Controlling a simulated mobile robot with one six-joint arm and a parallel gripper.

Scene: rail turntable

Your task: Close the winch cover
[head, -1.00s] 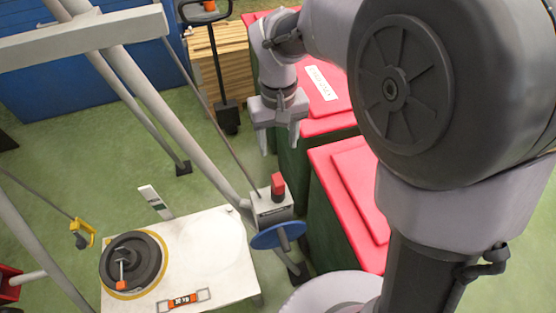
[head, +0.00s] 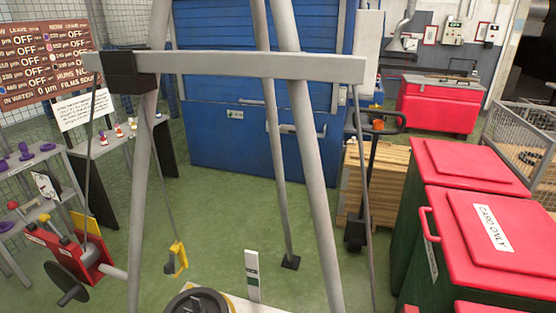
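A red winch (head: 72,258) is fixed to the frame leg at the lower left, with a dark crank wheel (head: 68,283) in front. A yellow panel (head: 85,223) stands raised at its upper back edge. It looks like the winch cover, standing open, but it is small and I cannot see its hinge. A thin cable runs up from the winch to the crossbeam (head: 250,66). My gripper is not in view, and neither is my arm.
A yellow hook (head: 178,258) hangs inside the frame. A black disc (head: 197,303) shows at the bottom edge. Shelves with purple items (head: 25,152) stand at left, red-lidded bins (head: 490,220) at right, a blue cabinet (head: 240,150) behind.

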